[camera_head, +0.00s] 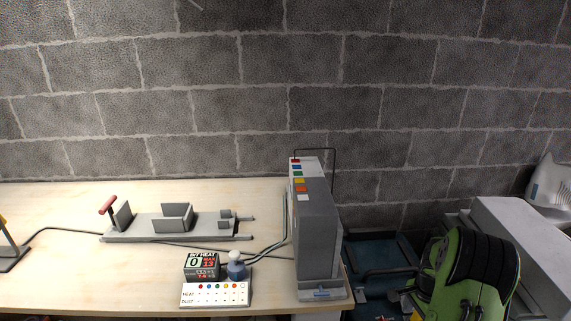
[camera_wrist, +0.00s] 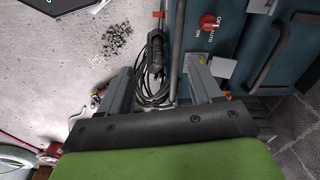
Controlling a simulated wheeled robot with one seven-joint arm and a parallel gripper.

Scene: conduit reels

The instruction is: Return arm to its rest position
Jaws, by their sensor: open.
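My gripper (camera_wrist: 160,80) shows in the wrist view. Its two grey fingers stand wide apart, with a black palm and a green body behind them. Nothing is held between the fingers. They point toward a black coiled cable (camera_wrist: 153,92) and the edge of a blue cabinet (camera_wrist: 240,70), which lie beyond them. I cannot tell whether the right finger touches the cabinet. In the head view my gripper cannot be made out.
The workbench (camera_head: 60,270) carries a grey clamp fixture (camera_head: 170,225), a tall grey box (camera_head: 316,230), a display (camera_head: 202,265) and a labelled panel (camera_head: 215,293). The cabinet has a red switch (camera_wrist: 209,21) and dark handle (camera_wrist: 270,55). Dark debris (camera_wrist: 117,38) lies on the pale floor.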

